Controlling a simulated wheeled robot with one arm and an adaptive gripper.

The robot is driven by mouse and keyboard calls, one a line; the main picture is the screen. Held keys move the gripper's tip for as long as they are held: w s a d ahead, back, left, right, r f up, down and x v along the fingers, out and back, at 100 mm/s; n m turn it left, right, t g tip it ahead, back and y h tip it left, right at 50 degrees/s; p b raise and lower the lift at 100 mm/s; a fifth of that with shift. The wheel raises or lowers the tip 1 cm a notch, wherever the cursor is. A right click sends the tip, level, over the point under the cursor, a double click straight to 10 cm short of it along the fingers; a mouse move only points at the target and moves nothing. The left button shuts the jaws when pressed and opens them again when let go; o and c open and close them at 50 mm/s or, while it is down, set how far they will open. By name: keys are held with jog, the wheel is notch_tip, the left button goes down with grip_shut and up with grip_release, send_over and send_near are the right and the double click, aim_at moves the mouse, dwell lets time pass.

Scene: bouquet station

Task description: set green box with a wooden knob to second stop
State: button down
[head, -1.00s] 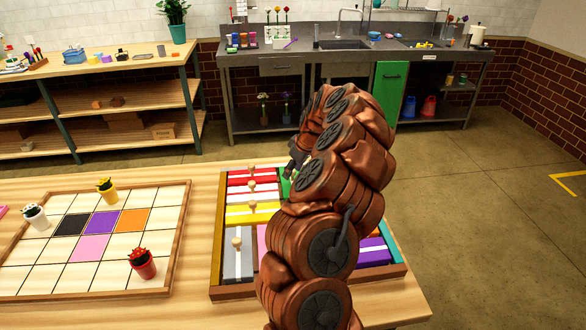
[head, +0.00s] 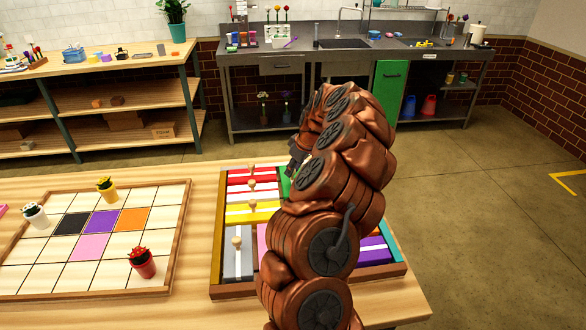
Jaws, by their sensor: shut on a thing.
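The green box (head: 284,184) lies in the wooden tray (head: 216,240), in its upper part, right of the red and white boxes. Only a narrow green strip of it shows, and my arm covers the rest. My gripper (head: 293,170) is at the far side of my arm, just above this green strip, and is mostly hidden. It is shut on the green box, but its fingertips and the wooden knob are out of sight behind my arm.
The tray also holds a red box (head: 240,181), a yellow box (head: 238,217), a grey box (head: 230,262) and a purple box (head: 374,254). Several wooden knobs stand up on its left side. A gridded board (head: 60,284) with small flower pots lies left.

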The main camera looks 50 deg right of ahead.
jog(key=shift+s+a+f+b, duration=0.2)
jog(key=shift+s+a+b, duration=0.2)
jog(key=shift+b, duration=0.1)
jog(key=s+a+b, duration=0.3)
jog(key=s+b, duration=0.1)
jog(key=shift+s+a+b, duration=0.25)
jog(key=shift+a+b, duration=0.1)
jog(key=shift+a, duration=0.05)
jog(key=shift+s+a+r+b, duration=0.2)
jog(key=shift+s+a+b, duration=0.35)
jog(key=shift+s, duration=0.15)
jog(key=c, duration=1)
grip_release()
jog(key=shift+o, duration=0.2)
jog(key=v, duration=1.2)
